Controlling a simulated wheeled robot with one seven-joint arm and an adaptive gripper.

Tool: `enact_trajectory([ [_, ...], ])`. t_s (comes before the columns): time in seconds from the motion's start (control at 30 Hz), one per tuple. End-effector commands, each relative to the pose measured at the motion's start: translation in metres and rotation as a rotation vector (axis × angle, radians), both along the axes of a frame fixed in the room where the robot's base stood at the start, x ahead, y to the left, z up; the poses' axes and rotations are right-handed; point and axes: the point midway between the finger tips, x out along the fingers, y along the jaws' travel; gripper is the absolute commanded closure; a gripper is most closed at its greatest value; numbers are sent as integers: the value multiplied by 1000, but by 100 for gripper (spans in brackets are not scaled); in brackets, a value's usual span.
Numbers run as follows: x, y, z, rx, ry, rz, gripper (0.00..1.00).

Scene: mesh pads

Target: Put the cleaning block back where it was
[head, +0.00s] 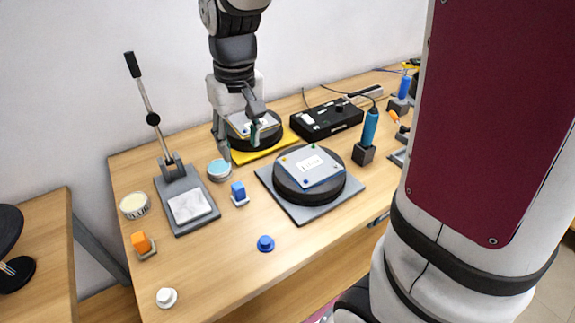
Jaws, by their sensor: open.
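Two small blocks could be the cleaning block, and I cannot tell which it is. A blue block (238,190) stands upright on a small pale pad near the middle of the bench. An orange block (141,243) sits on a small grey pad at the front left. My gripper (239,149) is open, pointing down behind the blue block, near a round black stand (268,139) on a yellow mat (243,157). No block shows between its fingers. The gripper partly hides that stand and the board on it.
A lever press (187,184) stands at left. A round black turntable (310,190) holding a board is at centre, beside a blue tool (371,127) in its holder. A round tin (219,170), blue knob (265,243) and white knob (166,297) are on the bench (215,265). Its front middle is mostly clear.

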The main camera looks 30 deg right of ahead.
Motion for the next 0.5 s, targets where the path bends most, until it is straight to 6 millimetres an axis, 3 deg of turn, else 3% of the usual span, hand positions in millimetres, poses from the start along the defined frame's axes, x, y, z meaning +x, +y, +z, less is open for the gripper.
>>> enact_trajectory([
  [0.03,-16,0,15,2,-29,0,56],
  [0.2,-67,-1,48,4,-103,1,56],
  [0.5,-154,-2,70,-14,-226,1,56],
])
